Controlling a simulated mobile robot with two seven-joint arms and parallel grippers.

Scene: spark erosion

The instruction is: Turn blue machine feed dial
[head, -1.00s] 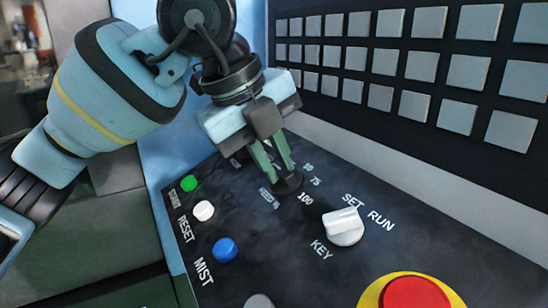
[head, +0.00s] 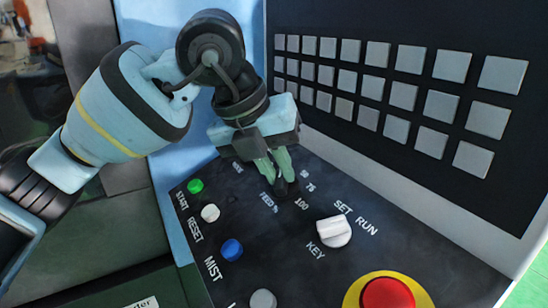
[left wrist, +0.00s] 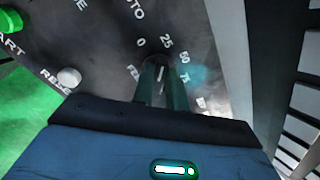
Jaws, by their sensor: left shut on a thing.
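The feed dial (head: 291,188) is a small black knob on the dark sloping panel, beside the FEED % lettering and the number 100. My left gripper (head: 279,176) reaches down to it from above, its two green fingers shut on the knob. In the left wrist view the dial (left wrist: 157,59) shows just past the left fingers (left wrist: 161,84), with the scale 0, 25, 50, 75 around it. A pale line shows between the fingers. The fingers hide much of the dial. My right gripper is in neither view.
A white key switch (head: 334,232) and a red emergency button (head: 387,294) on yellow are nearby. Green (head: 195,186), white (head: 210,213) and blue (head: 232,250) buttons line the panel's left side. A keypad wall (head: 400,100) rises behind.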

